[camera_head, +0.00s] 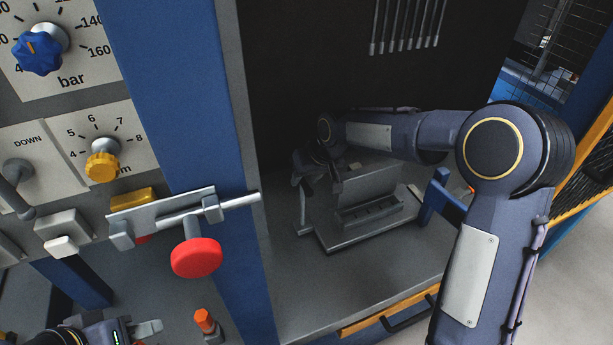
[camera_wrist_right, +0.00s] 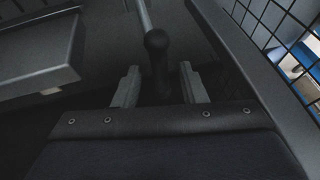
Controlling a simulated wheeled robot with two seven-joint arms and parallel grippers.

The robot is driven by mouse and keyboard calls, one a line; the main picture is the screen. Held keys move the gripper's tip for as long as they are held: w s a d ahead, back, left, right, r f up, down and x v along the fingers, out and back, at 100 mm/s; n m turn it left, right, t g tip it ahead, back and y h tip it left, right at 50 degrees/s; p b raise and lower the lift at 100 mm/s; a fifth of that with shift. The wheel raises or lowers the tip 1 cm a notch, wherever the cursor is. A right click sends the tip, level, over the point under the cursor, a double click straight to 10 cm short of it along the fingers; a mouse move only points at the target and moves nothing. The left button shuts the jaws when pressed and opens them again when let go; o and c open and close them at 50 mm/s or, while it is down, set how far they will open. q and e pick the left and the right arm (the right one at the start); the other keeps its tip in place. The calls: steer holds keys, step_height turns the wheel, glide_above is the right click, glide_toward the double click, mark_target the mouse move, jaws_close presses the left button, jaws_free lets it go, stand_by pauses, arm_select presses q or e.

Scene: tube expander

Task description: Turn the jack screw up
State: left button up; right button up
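My right arm reaches into the dark bay, and its gripper (camera_head: 308,168) is beside a grey block-like unit (camera_head: 370,205), partly hidden by my arm. In the right wrist view the fingers of this gripper (camera_wrist_right: 159,86) stand apart. A thin metal bar (camera_wrist_right: 143,14) with a dark rounded knob (camera_wrist_right: 156,41) lies between and beyond them, with gaps at both sides. I cannot tell for sure whether this bar belongs to the jack screw. My left gripper (camera_head: 148,328) is low at the bottom left, partly cut off, and its finger spread is unclear.
A red knob (camera_head: 197,258) on a latch bar sticks out by the blue post (camera_head: 185,100). A control panel with a blue knob (camera_head: 39,52) and yellow knob (camera_head: 102,166) is at left. Wire mesh (camera_wrist_right: 280,30) stands close right of my right gripper.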

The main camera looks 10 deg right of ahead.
steer(key=shift+c, duration=0.4)
jaws_close()
steer(key=shift+a+m, duration=0.1)
steer(key=shift+m, duration=0.2)
steer(key=m, duration=0.1)
steer(key=m+h+b, duration=0.1)
steer(key=m, duration=0.1)
steer(key=shift+s+a+m+t+h, duration=0.15)
steer(key=shift+a+m+t+h, duration=0.15)
steer(key=shift+t+h, duration=0.1)
steer(key=m, duration=0.2)
steer(key=m+h+b, duration=0.1)
steer(key=shift+a+m+h, duration=0.15)
steer(key=shift+m+h, duration=0.15)
steer(key=shift+m, duration=0.1)
steer(key=m+h, duration=0.1)
steer(key=m, duration=0.1)
steer(key=shift+a+m+b, duration=0.15)
steer(key=shift+m+b, duration=0.15)
steer(key=shift+a+m+g+h, duration=0.15)
steer(key=shift+m+h, duration=0.15)
steer(key=shift+m, duration=0.5)
steer(key=shift+m+g+h, duration=0.15)
steer(key=shift+m+h, duration=0.15)
steer(key=shift+m, duration=0.5)
